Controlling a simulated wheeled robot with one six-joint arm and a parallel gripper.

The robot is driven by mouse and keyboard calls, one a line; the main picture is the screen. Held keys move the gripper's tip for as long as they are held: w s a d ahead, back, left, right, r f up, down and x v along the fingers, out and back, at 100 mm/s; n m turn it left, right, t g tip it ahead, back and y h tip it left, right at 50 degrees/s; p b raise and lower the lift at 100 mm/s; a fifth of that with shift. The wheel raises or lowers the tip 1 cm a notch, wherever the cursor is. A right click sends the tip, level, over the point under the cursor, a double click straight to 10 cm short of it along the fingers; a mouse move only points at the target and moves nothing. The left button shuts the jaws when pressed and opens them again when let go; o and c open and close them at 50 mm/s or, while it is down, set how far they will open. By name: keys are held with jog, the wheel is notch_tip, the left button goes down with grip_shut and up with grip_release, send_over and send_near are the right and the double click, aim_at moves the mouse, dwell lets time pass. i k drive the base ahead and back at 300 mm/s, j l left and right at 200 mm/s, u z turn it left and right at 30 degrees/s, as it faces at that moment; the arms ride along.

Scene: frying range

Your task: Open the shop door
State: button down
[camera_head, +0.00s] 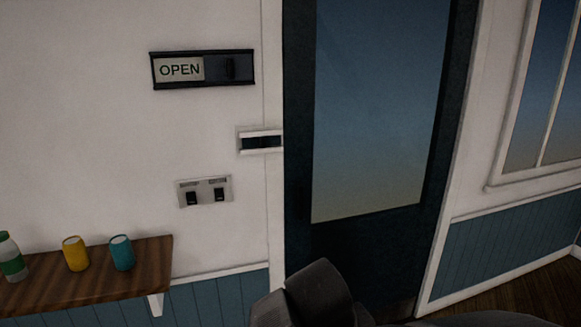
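The shop door (299,150) is dark blue with a tall glass pane (380,100), and it looks shut in its white frame. A latch (261,141), a white bracket with a dark inset, sits on the wall and frame at the door's left edge. Whether it holds the door cannot be told. No handle shows on the visible part of the door. Dark grey parts of my arm (318,292) cover the door's lower left. My gripper's fingers are not in view.
A sliding sign (202,69) reading OPEN hangs left of the door, with a two-switch plate (205,191) below. A window (540,90) is at right.

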aim_at(382, 257)
jog(key=i+l, duration=0.1)
jog(key=i, duration=0.45)
jog(key=i+l, duration=0.15)
jog(key=i, duration=0.4)
